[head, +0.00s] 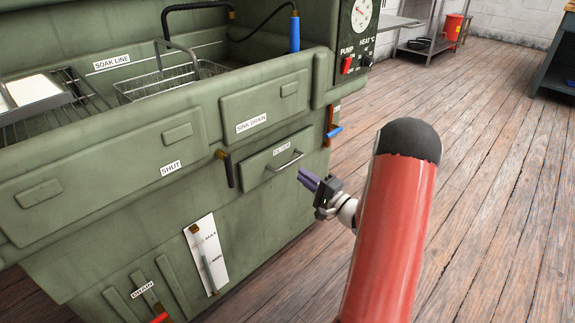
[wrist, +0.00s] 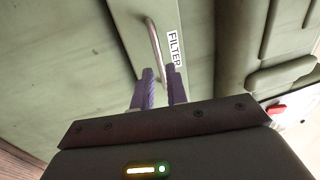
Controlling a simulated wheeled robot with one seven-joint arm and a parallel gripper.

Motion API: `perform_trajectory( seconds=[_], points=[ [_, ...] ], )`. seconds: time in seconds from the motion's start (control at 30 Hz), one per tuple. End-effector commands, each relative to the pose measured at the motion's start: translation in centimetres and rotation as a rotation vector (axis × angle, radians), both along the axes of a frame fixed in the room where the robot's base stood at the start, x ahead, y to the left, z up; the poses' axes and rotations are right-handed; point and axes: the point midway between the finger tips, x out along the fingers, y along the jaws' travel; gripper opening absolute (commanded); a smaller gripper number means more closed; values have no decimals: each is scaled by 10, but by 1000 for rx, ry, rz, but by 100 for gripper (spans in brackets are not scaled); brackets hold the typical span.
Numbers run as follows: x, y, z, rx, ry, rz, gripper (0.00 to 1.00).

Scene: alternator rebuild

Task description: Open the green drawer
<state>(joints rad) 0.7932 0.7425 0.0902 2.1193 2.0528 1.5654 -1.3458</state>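The green drawer (head: 258,165), labelled FILTER, sits in the front of the green washing cabinet below the SINK DRAIN panel. Its front looks flush with the cabinet. Its metal bar handle (head: 285,162) also shows in the wrist view (wrist: 154,45), beside the FILTER label. My gripper (head: 303,177) is just in front of and below the right end of the handle in the head view. In the wrist view its purple fingers (wrist: 160,76) are apart, with the handle's near end lined up in the gap. I cannot tell whether they touch it; nothing is gripped.
A dark lever (head: 228,169) stands left of the drawer, and a blue-handled lever (head: 333,132) is right of it. The sink with a wire basket (head: 160,80) is above. A pump and heat panel (head: 356,40) is at upper right. The wooden floor (head: 480,140) to the right is clear.

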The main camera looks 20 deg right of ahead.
Motion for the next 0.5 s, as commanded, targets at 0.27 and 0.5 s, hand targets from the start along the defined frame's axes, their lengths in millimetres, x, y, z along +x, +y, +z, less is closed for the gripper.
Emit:
perform_trajectory(
  seconds=[0.27, 0.5],
  points=[
    [27, 3, 3, 2, -10, -25, 15],
    [60, 15, 9, 2, -7, -24, 15]
  ],
)
